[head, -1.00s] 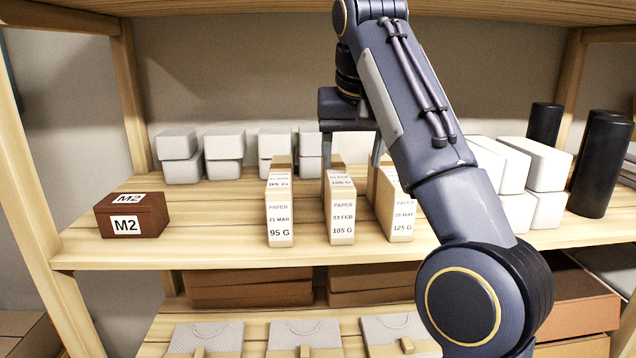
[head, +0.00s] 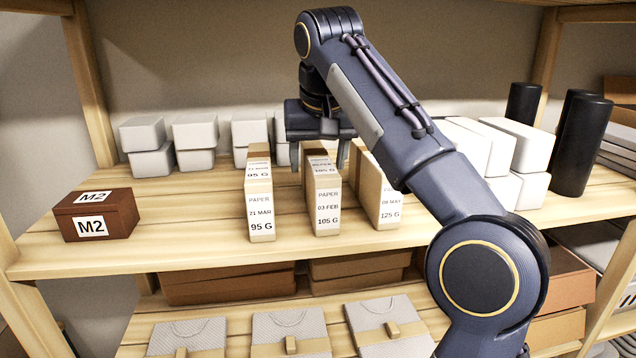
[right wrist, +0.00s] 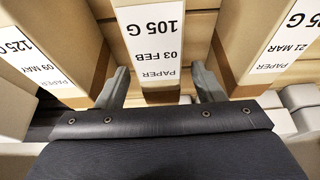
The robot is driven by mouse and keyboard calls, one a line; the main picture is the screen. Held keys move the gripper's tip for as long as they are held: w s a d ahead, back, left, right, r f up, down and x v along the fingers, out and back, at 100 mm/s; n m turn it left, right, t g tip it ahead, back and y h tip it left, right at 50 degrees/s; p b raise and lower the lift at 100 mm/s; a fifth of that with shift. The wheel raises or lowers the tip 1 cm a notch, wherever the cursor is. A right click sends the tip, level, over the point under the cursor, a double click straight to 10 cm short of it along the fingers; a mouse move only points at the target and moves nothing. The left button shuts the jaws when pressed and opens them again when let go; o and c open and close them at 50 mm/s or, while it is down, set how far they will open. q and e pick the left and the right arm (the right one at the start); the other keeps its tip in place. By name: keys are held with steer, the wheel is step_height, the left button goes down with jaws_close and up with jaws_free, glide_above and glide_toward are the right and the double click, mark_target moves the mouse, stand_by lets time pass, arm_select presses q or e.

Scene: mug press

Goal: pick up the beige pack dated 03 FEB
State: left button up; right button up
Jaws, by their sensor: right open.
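The beige pack labelled PAPER, 03 FEB, 105 G (head: 326,207) stands upright on the shelf, the middle one of three beige packs. It also shows in the right wrist view (right wrist: 152,50), its label upside down. My right gripper (head: 319,166) is over the far part of this pack, pointing down and open. In the right wrist view the two fingers (right wrist: 160,88) are on either side of the pack, with gaps on both sides. The left gripper is not in view.
The 21 MAR pack (head: 260,210) stands on the left and the 09 MAY pack (head: 389,205) on the right, with narrow gaps between. A brown M2 box (head: 97,215) is at far left. White boxes (head: 195,132) stand behind; black cylinders (head: 581,145) are at right.

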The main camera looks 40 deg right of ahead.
steer(key=x, duration=0.2)
steer(key=shift+w+f, duration=0.15)
steer(key=shift+f, duration=0.05)
steer(key=c, duration=1.2)
steer(key=shift+c, duration=0.5)
steer(key=shift+r, duration=0.2)
